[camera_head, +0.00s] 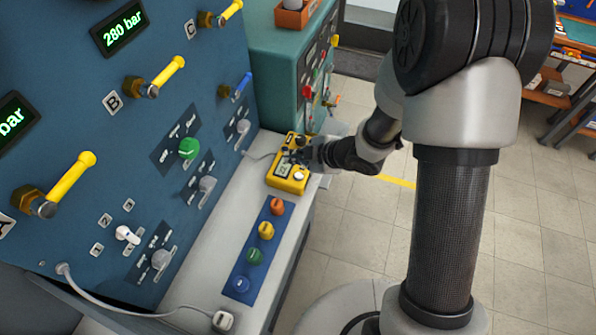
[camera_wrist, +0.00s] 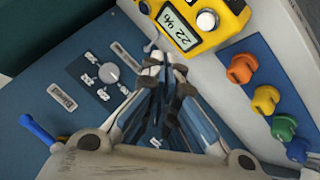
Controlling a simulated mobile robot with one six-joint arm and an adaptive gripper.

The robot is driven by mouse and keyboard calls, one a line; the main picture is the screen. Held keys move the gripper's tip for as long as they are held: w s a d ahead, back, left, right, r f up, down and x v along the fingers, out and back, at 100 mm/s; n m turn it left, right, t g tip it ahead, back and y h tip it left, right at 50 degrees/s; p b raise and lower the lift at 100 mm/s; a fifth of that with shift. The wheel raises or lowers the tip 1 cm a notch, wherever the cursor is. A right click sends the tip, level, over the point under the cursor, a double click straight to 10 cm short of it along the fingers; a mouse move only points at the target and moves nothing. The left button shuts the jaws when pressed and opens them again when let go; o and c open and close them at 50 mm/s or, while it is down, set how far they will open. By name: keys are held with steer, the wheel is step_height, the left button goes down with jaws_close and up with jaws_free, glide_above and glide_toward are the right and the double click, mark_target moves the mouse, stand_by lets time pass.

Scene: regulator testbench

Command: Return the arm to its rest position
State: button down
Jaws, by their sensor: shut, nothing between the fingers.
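My gripper (camera_head: 292,157) is shut and empty. In the head view it reaches left from my arm to the yellow handheld meter (camera_head: 288,172), and its tips overlap the meter in the picture. Whether they touch it I cannot tell. The meter lies on the pale ledge (camera_head: 232,217) of the blue bench. My arm is extended, not folded.
A blue strip (camera_head: 240,270) with orange, yellow, green and blue knobs lies on the ledge. Yellow-handled valves (camera_head: 165,75) and a green knob (camera_head: 189,148) stick out of the blue panel. A teal cabinet (camera_head: 275,60) stands behind. The tiled floor (camera_head: 365,235) right of the bench is clear.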

stand_by(0.3)
steer(key=w+d+r+m+t+h, duration=0.2)
steer(key=w+d+r+m+h, duration=0.15)
steer(key=d+r, duration=0.5)
steer(key=s+d+r+m+h, duration=0.5)
steer(key=s+d+r+m, duration=0.25)
steer(key=r, duration=0.25)
steer(key=s+r+m+g, duration=0.1)
steer(key=s+m, duration=0.3)
steer(key=s, duration=0.6)
steer(key=s+a+r+m+g+y, duration=0.1)
steer(key=s+r+m, duration=0.3)
steer(key=s, duration=0.7)
steer(key=shift+g, duration=0.5)
